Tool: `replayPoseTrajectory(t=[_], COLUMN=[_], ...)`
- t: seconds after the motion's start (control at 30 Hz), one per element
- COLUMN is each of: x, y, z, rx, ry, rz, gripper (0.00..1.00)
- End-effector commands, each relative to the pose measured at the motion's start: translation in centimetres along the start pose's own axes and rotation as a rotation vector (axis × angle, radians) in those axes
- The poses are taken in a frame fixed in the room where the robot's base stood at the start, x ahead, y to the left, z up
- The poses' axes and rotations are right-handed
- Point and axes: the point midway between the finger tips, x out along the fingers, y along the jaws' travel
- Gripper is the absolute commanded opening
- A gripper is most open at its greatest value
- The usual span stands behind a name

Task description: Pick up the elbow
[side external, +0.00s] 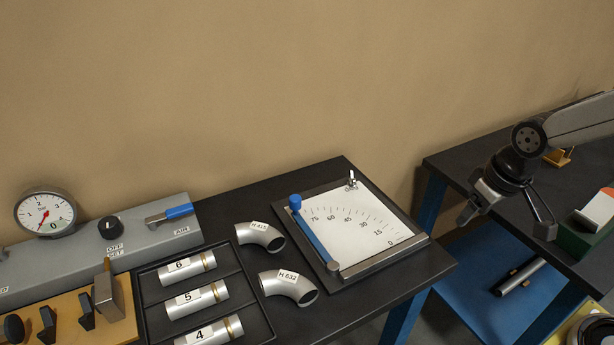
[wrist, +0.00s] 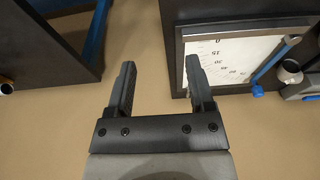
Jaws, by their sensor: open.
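Two grey metal elbows lie on the black bench in the side external view, left of the dial board. The one tagged H 415 (side external: 262,237) is nearer the wall. The one tagged H 632 (side external: 288,287) is nearer the camera. A metal elbow end (wrist: 290,73) shows at the right edge of the wrist view; its tag is not readable. My gripper (side external: 472,209) hangs to the right of the dial board, near the gap between the benches, well away from both elbows. In the wrist view, its two fingers (wrist: 160,68) are apart with nothing between them.
The dial board (side external: 345,225) with a blue-handled lever (side external: 315,235) lies between the elbows and my gripper. A black tray (side external: 262,325) of numbered tubes stands left of the elbows. Behind it is a grey gauge panel (side external: 85,250). A second bench (side external: 450,160) is at right.

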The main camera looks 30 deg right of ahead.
Motion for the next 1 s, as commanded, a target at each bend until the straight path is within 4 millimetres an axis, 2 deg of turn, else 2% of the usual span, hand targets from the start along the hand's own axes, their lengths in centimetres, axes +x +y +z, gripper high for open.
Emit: replayPoseTrajectory(t=[0.3,0.47,0.77,1.0], x=[-2.8,-2.9,-3.1,-3.2], y=[0.0,-0.5,-1.9,-4.1], z=[-0.7,-1.8,-4.6,-8.2], rx=[0.0,-0.012,-0.042,-0.083], ry=[0.003,-0.009,-0.029,-0.056], rz=[0.0,-0.008,-0.029,-0.058], gripper=[0.68,0.68,0.68,0.68])
